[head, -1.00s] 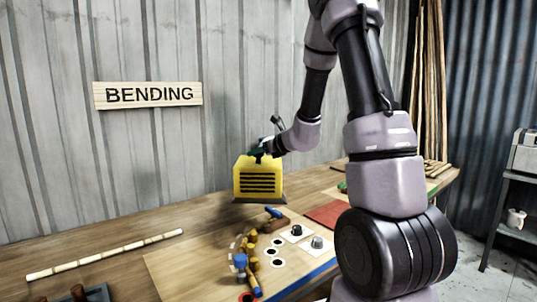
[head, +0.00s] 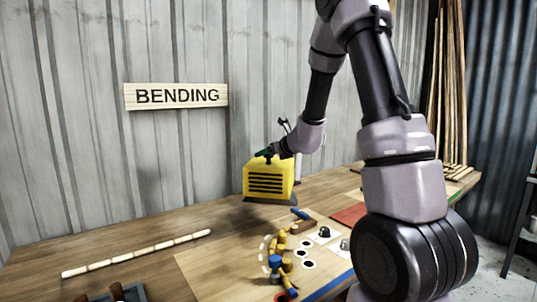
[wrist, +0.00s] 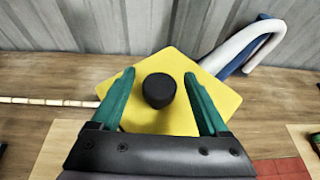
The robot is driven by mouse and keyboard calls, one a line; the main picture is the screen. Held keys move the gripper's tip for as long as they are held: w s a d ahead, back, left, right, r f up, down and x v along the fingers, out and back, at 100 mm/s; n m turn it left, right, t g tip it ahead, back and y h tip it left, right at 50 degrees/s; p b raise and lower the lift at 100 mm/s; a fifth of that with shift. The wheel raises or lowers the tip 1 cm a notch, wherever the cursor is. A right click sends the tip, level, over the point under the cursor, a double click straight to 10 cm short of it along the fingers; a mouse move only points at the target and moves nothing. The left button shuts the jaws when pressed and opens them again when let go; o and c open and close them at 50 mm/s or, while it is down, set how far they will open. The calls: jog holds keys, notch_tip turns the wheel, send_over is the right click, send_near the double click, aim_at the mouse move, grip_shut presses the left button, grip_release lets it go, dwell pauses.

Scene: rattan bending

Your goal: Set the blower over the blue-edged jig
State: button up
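The blower (head: 268,178) is a yellow box with dark slots and a dark flared base. It hangs level above the back of the bench, behind the jig. My gripper (wrist: 160,72) has its green fingers on both sides of the black knob (wrist: 158,91) on the blower's yellow top. A little yellow shows between knob and fingers, but the blower travels with my gripper. The jig is a pale wooden board (head: 215,262) with a blue front edge (head: 330,287). An arc of yellow and blue pegs (head: 281,249) stands on it. My arm hides its right part.
A jointed rattan pole (head: 140,252) lies on the bench at left, near a dark tray (head: 130,292). A red mat (head: 349,214) lies right of the jig. The corrugated wall (head: 70,150) is close behind. A white curved pipe (wrist: 245,42) shows beyond the blower.

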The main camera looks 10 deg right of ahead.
jog(key=v, duration=1.1)
dwell(0.4)
jog(key=s+a+r+n+g+y, duration=0.2)
jog(key=s+a+r+n, duration=0.25)
jog(key=s+n, duration=0.3)
jog(key=s+a+r+n+g+y, duration=0.2)
jog(key=s+a+r+n, duration=0.3)
jog(key=n, duration=0.3)
jog(key=s+d+n+h, duration=0.3)
jog(key=s+n, duration=0.3)
jog(key=s, duration=0.1)
jog(key=s+d+n+g+h, duration=0.1)
jog(key=s+d+n+h, duration=0.2)
jog(key=s+n, duration=0.3)
jog(key=shift+s+d+f+n, duration=0.2)
jog(key=shift+s+d+n, duration=0.15)
jog(key=shift+s+d, duration=0.4)
